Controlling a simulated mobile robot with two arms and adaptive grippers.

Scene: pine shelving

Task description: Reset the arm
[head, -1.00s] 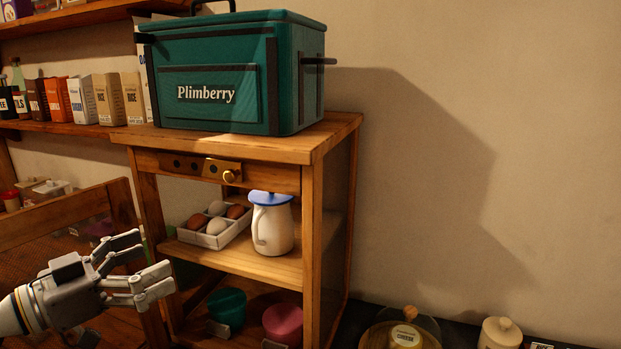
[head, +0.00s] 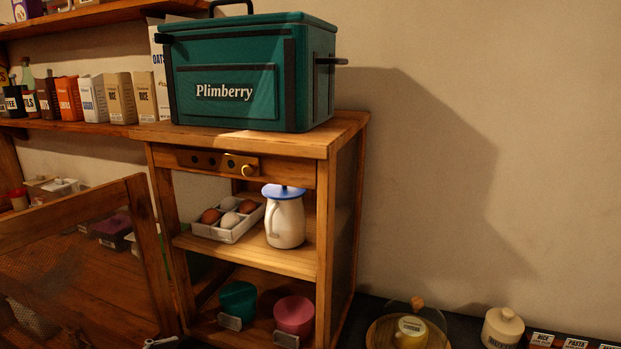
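No whole gripper shows in the head view now. Only a small grey metal tip (head: 160,342), which looks like part of my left gripper, shows at the bottom edge, left of the pink container. I cannot tell from it whether the gripper is open or shut. My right gripper is not in view. The wooden cabinet (head: 345,230) stands in the middle with its mesh door (head: 70,265) swung open to the left. A white jug with a blue lid (head: 287,222) and a tray of eggs (head: 236,232) stand on its middle shelf.
A green Plimberry box (head: 250,95) stands on the cabinet. A teal container (head: 238,302) and a pink container (head: 294,315) are on the lower shelf. Packets (head: 120,98) line the wall shelf. A cheese dome (head: 411,325) and a cream jar (head: 502,328) are at lower right.

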